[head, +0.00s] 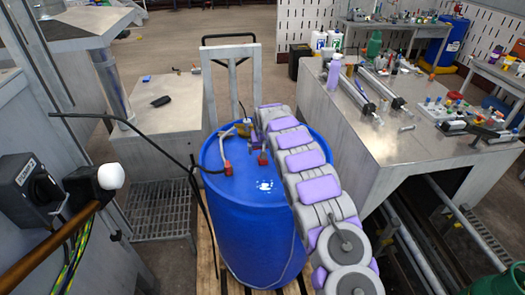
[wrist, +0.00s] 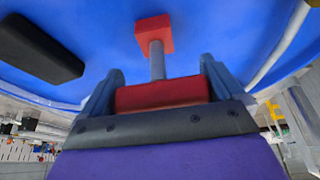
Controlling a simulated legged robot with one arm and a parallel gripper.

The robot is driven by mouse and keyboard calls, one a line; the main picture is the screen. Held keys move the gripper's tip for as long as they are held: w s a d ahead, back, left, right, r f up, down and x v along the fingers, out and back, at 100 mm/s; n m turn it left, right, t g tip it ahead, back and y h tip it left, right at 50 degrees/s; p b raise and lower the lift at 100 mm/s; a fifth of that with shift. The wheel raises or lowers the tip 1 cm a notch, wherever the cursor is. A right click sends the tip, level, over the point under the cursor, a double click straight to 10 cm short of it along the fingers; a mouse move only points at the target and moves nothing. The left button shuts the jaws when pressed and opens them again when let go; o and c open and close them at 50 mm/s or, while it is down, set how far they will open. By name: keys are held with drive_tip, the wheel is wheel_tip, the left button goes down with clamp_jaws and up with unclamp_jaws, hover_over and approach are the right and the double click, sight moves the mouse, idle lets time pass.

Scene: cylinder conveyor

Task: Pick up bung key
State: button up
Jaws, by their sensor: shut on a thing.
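The bung key has a red block-shaped handle (wrist: 162,95), a grey shaft and a red block at its far end (wrist: 154,32). My gripper (wrist: 158,88) is shut on the handle, with one finger at each side of it. In the head view, my gripper (head: 255,140) is over the top of the blue drum (head: 250,225), and a red part of the key (head: 262,158) shows just below it. I cannot tell whether the key touches the drum top.
A red fitting (head: 227,168) with a black hose stands on the drum's left side. A metal bench (head: 360,150) with bottles and cylinders is at right. A lower bench (head: 160,125) with a black item is at left. A hand-truck frame (head: 228,75) rises behind the drum.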

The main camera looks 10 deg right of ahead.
drive_tip(key=shift+r, duration=0.1)
drive_tip(key=shift+r, duration=1.6)
drive_tip(key=shift+s, duration=0.15)
drive_tip(key=s+a+r, duration=0.1)
drive_tip(key=s+a, duration=0.1)
drive_tip(key=s, duration=1.3)
drive_tip(key=shift+s+r, duration=0.2)
drive_tip(key=shift+r, duration=0.15)
drive_tip(key=d+r+n+g+y+p, duration=0.1)
drive_tip(key=d+r+n+y+p, duration=0.1)
drive_tip(key=d+n, duration=0.8)
drive_tip(key=shift+w+d+r+n+g+y, duration=0.3)
drive_tip(key=shift+w+d+r+y, duration=0.15)
drive_tip(key=shift+d+r+y, duration=0.5)
drive_tip(key=shift+b, duration=0.6)
